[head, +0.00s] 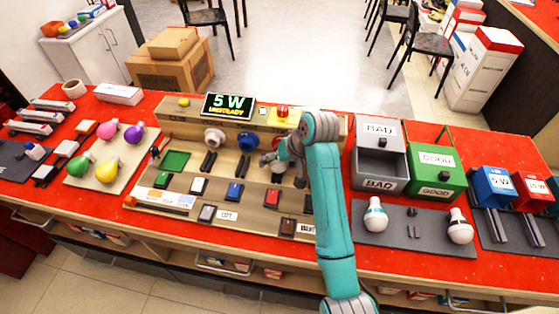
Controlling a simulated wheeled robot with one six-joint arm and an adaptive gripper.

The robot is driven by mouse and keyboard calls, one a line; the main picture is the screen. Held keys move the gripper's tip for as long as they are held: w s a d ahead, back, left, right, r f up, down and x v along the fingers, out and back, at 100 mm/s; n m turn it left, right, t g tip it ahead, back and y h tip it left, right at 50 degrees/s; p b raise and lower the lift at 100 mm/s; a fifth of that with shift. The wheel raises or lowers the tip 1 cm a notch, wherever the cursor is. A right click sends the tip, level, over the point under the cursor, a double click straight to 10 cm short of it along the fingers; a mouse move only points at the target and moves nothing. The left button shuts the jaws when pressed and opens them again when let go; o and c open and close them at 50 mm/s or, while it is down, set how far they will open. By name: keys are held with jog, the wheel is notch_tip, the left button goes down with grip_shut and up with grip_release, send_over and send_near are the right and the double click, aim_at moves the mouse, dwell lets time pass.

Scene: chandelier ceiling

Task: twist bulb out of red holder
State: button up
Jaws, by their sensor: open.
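My teal arm reaches over the test bench, and my gripper (268,159) is at the bench's back panel, right of the blue holder (247,141). It is open and points left. A white holder (213,137) sits further left on the same panel. The red holder and any bulb in it cannot be made out; my gripper and arm cover that part of the panel. The display (228,107) reads "5 W UNSTEADY".
Grey BAD (380,168) and green GOOD (434,174) bins stand right of my arm. Several coloured bulbs lie on a tray (128,147) at left. Blue (492,186) and red (530,191) boxes stand far right.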

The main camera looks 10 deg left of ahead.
jog(key=c, duration=1.3)
jog(key=shift+a+h, duration=0.1)
jog(key=shift+h, duration=0.5)
jog(key=shift+c, duration=0.2)
jog(key=shift+h, duration=0.4)
jog(key=shift+h, duration=0.5)
jog(key=shift+f, duration=0.1)
jog(key=shift+s, duration=0.2)
